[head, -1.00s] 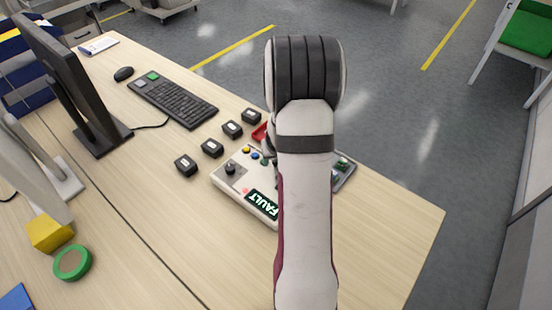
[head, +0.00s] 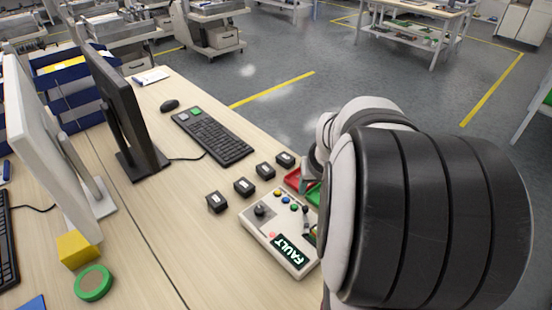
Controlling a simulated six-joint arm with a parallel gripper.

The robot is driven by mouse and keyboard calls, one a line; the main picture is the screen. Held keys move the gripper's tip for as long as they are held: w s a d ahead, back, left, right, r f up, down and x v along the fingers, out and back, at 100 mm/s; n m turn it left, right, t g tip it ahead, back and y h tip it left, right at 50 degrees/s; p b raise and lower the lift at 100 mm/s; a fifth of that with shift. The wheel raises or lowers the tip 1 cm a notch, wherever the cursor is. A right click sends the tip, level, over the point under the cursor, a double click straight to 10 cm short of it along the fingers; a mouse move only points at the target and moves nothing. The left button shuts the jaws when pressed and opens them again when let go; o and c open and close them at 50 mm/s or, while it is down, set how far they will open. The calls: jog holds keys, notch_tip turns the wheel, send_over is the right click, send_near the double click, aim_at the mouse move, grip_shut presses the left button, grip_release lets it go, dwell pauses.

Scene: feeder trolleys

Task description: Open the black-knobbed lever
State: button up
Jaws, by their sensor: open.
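The white control box (head: 262,232) lies on the desk with a lit FAULT display (head: 290,250). A short stick with a black knob (head: 260,210) rises from its left part. A second, slimmer lever (head: 305,218) stands on its right part, close to my arm. I cannot tell from this view how far either is thrown. My gripper (head: 309,180) shows only in part, beyond my big arm joint, pointing down by the red and green trays at the box's far side. It is open and appears empty. Its fingertips and the box's right end are hidden by my arm.
Several small black blocks (head: 243,187) stand in a row left of the box. A red tray (head: 294,178) lies behind it. A keyboard (head: 212,136), monitor (head: 122,105), yellow block (head: 77,249) and green tape roll (head: 93,283) are further left. Desk between box and tape is clear.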

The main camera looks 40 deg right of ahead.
jog(key=shift+w, duration=0.1)
jog(key=g+y, duration=0.3)
jog(key=g, duration=0.1)
send_over(306, 207)
notch_tip(306, 207, down, 15)
jog(key=shift+r, duration=0.1)
grip_shut()
